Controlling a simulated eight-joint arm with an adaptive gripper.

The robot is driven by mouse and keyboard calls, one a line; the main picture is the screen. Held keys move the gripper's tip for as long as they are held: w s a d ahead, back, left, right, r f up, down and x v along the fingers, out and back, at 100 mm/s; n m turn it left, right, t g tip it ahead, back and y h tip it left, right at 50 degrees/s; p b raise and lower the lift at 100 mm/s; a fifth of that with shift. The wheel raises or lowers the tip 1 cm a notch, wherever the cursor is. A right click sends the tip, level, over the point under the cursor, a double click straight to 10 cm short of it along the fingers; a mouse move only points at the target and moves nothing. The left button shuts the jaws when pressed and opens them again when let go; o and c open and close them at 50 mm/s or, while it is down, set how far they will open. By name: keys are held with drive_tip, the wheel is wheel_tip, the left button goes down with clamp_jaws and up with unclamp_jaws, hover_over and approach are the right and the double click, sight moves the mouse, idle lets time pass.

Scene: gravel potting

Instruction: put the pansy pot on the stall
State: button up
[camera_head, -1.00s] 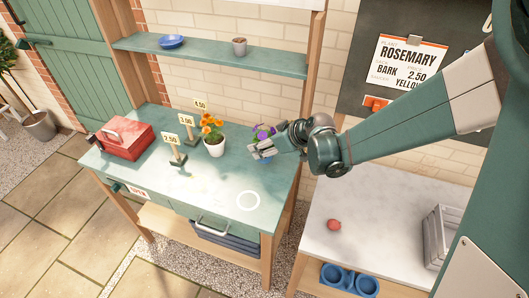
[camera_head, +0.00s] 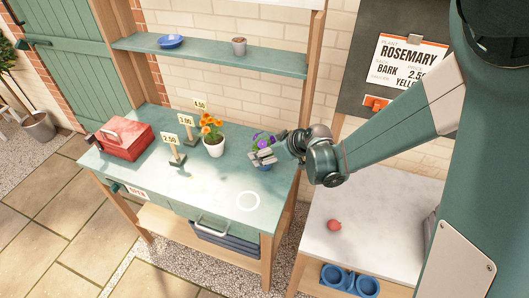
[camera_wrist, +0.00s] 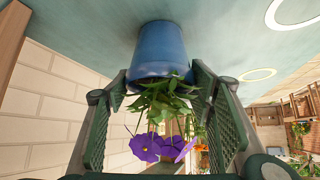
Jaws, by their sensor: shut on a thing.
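The pansy pot (camera_wrist: 158,48) is blue, with green leaves and purple flowers (camera_wrist: 160,145). In the wrist view its base is toward the green stall top (camera_wrist: 225,30); I cannot tell whether it touches. My gripper (camera_wrist: 165,90) is shut around the plant, with a finger on each side near the pot's rim. In the head view my gripper (camera_head: 264,158) is over the right back part of the stall (camera_head: 200,192), and it hides much of the pot. A white ring (camera_head: 247,201) is marked on the stall top, in front of the pot.
Price signs (camera_head: 171,140) and a red toolbox (camera_head: 122,138) are further left. A shelf (camera_head: 215,56) runs above. The front of the stall top is clear. A pale side table (camera_head: 350,215) holds a red round object (camera_head: 334,225).

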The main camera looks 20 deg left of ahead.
drive_tip(key=shift+f, duration=0.15)
drive_tip(key=o, duration=1.1)
drive_tip(key=shift+r, duration=0.2)
drive_tip(key=shift+p+v, duration=0.75)
drive_tip(key=shift+v, duration=5.2)
